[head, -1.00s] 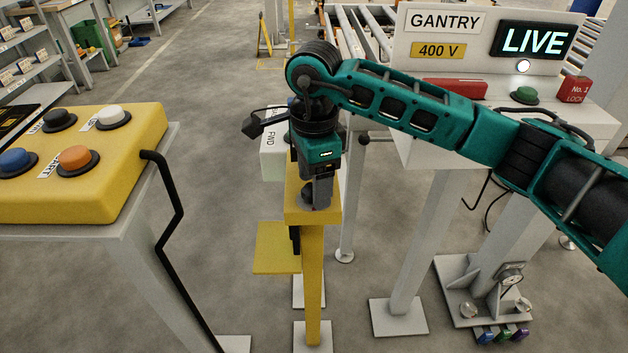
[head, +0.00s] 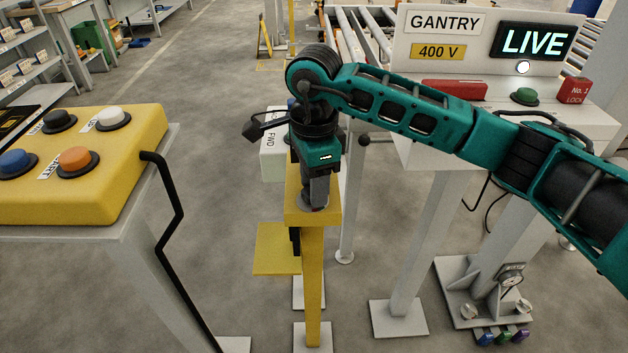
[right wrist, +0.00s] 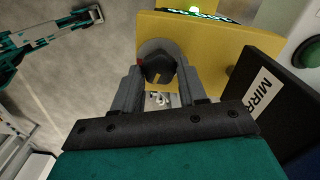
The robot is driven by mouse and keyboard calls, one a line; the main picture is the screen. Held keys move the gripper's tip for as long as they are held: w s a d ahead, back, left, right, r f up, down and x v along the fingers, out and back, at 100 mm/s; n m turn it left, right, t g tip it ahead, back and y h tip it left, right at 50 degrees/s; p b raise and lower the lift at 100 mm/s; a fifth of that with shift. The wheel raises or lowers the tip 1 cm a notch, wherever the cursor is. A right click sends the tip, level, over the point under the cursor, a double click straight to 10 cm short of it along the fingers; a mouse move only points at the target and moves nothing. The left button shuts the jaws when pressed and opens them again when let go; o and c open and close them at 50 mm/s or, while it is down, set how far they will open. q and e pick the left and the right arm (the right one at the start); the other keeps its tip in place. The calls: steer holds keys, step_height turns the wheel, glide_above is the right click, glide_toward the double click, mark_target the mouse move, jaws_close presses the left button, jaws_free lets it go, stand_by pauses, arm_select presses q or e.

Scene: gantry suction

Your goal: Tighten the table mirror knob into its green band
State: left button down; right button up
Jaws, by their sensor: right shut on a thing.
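The table mirror knob (right wrist: 157,68) is black with a yellow mark on its face. It sits on a round grey dial (right wrist: 146,50) with a small red patch at its left side. No green band shows on the visible part of the dial. My right gripper (right wrist: 159,73) is shut on the knob, one finger on each side. In the head view my right gripper (head: 318,190) points down at the top of a yellow post (head: 312,265), and its fingers mostly hide the knob.
In the right wrist view a dark block (right wrist: 275,100) with a partly cut-off "MIRR" label stands close right of the knob. A yellow button box (head: 90,185) is on the left. The gantry panel (head: 485,50) reads LIVE at the right.

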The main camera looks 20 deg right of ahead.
steer(key=m+b, duration=0.1)
steer(key=m, duration=0.4)
stand_by(0.4)
steer(key=o, duration=1.1)
steer(key=shift+c, duration=0.2)
step_height(320, 180, up, 13)
steer(key=p, duration=0.1)
